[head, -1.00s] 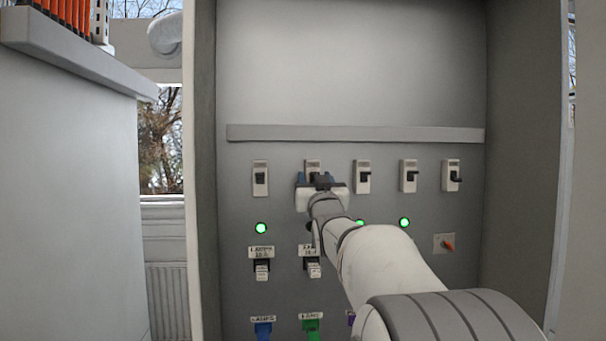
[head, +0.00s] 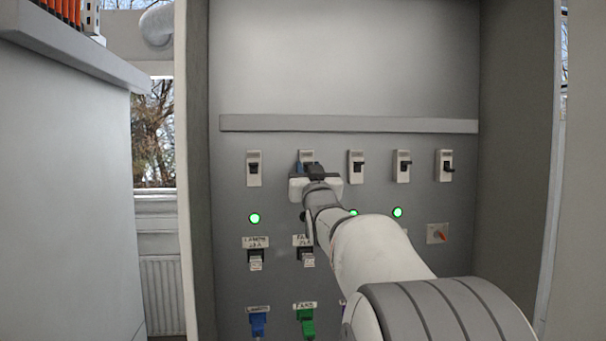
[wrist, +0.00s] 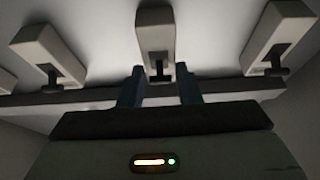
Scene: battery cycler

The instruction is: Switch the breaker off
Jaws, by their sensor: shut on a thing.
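A row of several white breakers with dark levers runs across the grey cabinet panel. My gripper (head: 309,168) is at the second breaker from the left (head: 306,155) and hides most of it in the head view; only its top shows. In the wrist view that breaker (wrist: 156,30) is in the middle, upright, with its dark lever (wrist: 159,72) between my two blue fingers (wrist: 159,88). The fingers are shut on the breaker at its lever end. Whether they press on the lever or the housing is hard to tell.
Other breakers stand close by: one to the left (head: 254,168) and the nearest to the right (head: 357,166). A rail (head: 350,124) runs above. Green lamps (head: 254,218), a rotary switch (head: 437,233) and plugs, blue (head: 258,322) and green (head: 306,320), are below.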

